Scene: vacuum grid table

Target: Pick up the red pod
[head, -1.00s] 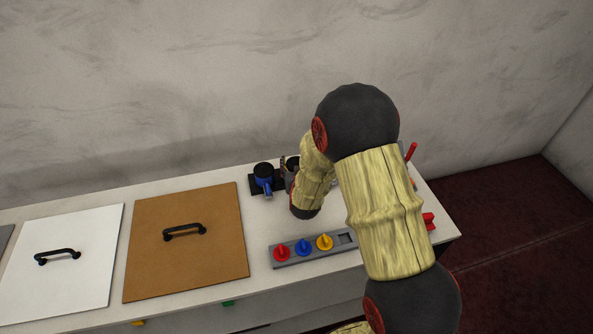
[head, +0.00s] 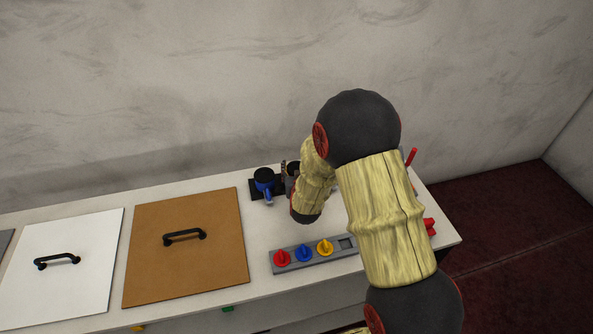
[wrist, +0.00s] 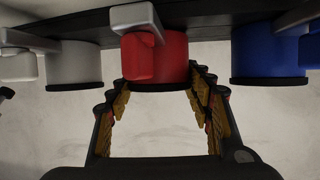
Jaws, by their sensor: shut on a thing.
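The red pod (wrist: 158,60) is a short red cylinder with a dark rim and a grey tab beside it, in the middle of the wrist view. It sits between a white pod (wrist: 75,66) and a blue pod (wrist: 268,58). My gripper (wrist: 157,80) is shut on the red pod, one finger on each side. I cannot tell whether the pod touches the dark surface at the top of that view. In the head view my arm hides the red pod and most of the gripper; the blue pod (head: 264,180) shows just left of it.
A grey strip (head: 318,260) with red, blue and yellow knobs lies near the table's front edge. A brown panel (head: 185,260) and a white panel (head: 65,280), each with a black handle, lie to the left. A red object (head: 429,226) is at the right edge.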

